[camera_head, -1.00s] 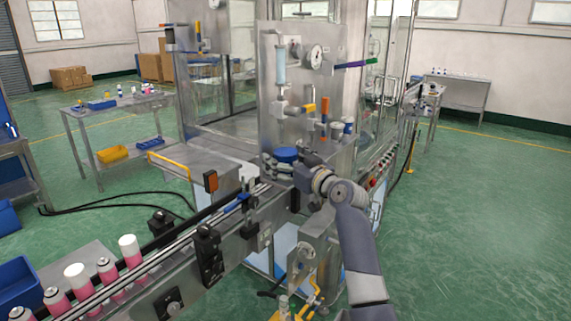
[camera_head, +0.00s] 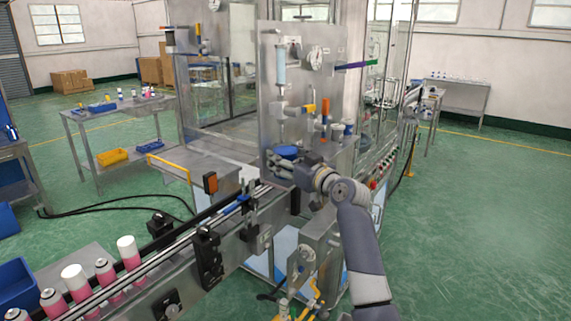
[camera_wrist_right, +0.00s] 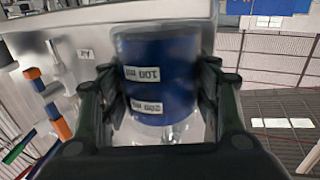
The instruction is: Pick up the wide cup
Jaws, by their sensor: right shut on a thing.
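The wide cup is blue with white labels reading "100 mm" and "200 mm", upside down in the right wrist view, where the cup (camera_wrist_right: 158,75) sits between the fingers. My right gripper (camera_wrist_right: 160,95) is shut on it, with one finger on each side. In the head view the blue cup (camera_head: 287,152) shows at the front of the machine, and my right gripper (camera_head: 284,168) reaches it from the right. The cup's underside and what it rests on are hidden by the gripper. My left gripper is not in view.
A steel machine panel (camera_head: 300,75) with gauges, a blue cylinder and coloured handles stands close behind the cup. A conveyor (camera_head: 150,270) with several pink cans runs to the lower left. Open green floor (camera_head: 480,220) lies to the right.

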